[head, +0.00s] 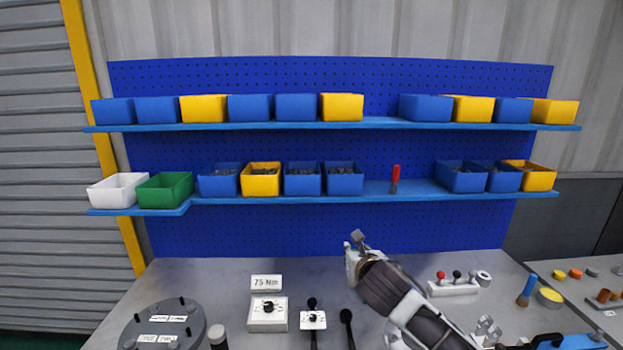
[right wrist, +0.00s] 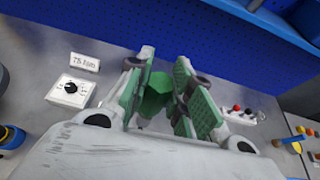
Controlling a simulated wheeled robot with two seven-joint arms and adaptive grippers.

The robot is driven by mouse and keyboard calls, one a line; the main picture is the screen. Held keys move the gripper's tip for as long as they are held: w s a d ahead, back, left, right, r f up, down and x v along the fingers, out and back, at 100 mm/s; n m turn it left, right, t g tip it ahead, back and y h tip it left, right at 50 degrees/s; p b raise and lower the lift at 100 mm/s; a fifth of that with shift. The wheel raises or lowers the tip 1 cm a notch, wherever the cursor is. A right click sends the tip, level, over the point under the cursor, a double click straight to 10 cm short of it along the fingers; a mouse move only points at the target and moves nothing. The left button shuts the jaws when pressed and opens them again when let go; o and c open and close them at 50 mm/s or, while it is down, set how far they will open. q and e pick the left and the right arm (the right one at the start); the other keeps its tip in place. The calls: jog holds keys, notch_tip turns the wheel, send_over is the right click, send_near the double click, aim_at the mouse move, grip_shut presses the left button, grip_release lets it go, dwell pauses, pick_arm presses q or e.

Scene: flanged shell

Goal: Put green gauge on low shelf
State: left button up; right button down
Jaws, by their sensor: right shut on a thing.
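My right gripper (head: 357,245) is raised over the back of the bench, in front of the blue pegboard. In the right wrist view my right gripper (right wrist: 163,85) has green-lined fingers shut on a green piece, which I take to be the green gauge (right wrist: 155,94). The hand hides most of the gauge in the head view. The low shelf (head: 418,189) is blue and sits above and beyond the gripper. My left gripper is not in view.
Blue bins (head: 345,183) and a yellow bin (head: 261,184) flank the gap on the low shelf. The upper shelf (head: 381,123) runs above. On the bench are a 75 Nm dial box (head: 267,318), a holder with knobs (head: 453,288) and a round grey flange (head: 162,329).

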jog(key=s+d+f+b, duration=0.1)
jog(key=s+d+f, duration=0.2)
jog(key=f, duration=0.6)
jog(key=s+d+f+b, duration=0.1)
jog(key=s+d+f, duration=0.3)
jog(key=f, duration=0.5)
jog(key=s+d+f+h+b, duration=0.1)
jog(key=s+d+f+b, duration=0.1)
jog(key=s+f, duration=0.5)
jog(key=shift+s+d+f+m, duration=0.35)
jog(key=shift+d+f, duration=0.35)
jog(key=shift+f, duration=0.55)
jog(key=shift+w, duration=0.15)
